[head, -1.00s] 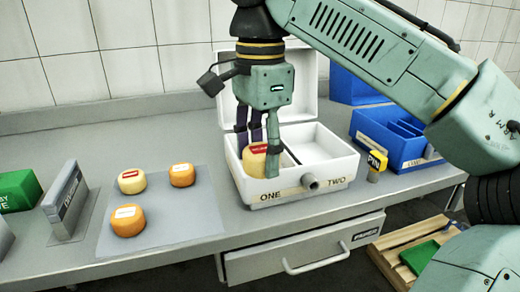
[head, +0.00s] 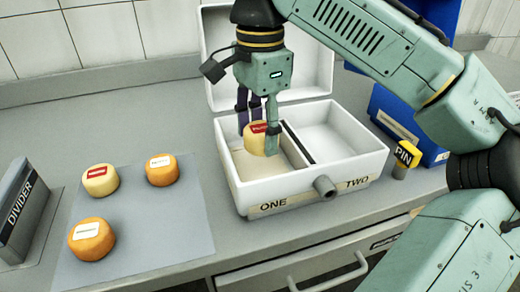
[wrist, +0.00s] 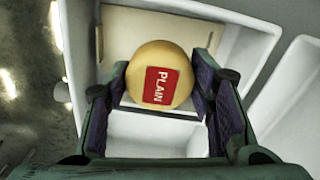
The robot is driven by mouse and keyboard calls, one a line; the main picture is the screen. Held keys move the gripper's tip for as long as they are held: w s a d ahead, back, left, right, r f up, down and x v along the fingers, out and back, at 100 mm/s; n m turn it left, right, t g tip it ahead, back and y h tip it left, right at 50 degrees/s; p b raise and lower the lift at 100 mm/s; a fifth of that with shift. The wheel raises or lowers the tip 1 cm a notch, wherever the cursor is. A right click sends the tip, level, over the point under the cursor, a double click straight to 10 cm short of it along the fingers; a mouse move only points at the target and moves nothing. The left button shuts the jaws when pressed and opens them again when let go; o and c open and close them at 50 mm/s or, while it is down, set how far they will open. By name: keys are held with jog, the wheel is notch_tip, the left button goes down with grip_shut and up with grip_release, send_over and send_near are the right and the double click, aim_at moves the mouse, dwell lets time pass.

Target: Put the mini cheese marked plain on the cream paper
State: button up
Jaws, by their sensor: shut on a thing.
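A small yellow cheese with a red label (head: 256,143) is in my gripper (head: 258,130), inside compartment ONE of the white box. In the wrist view the cheese (wrist: 160,62) has a red label reading PLAIN, and the fingers (wrist: 161,85) are shut on its sides. Cream paper (head: 243,168) covers part of the floor of compartment ONE; it also shows behind the cheese in the wrist view (wrist: 150,32). The cheese overlaps the paper in both views. I cannot tell whether it touches the paper or hangs just above it.
The white box (head: 352,185) has its lid up behind and an empty-looking compartment TWO (head: 335,130). On a grey mat (head: 150,225) stand a yellow cheese with a red label (head: 100,181) and two orange cheeses (head: 162,170) (head: 91,239). A DIVIDER block (head: 22,212) stands left; a yellow PIN piece (head: 404,158), right.

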aim_at(260, 150)
jog(key=shift+f, duration=2.05)
jog(key=shift+f, duration=0.15)
jog(key=o, duration=1.3)
notch_tip(260, 150, up, 12)
jog(key=shift+r+p, duration=0.2)
jog(key=shift+p, duration=0.35)
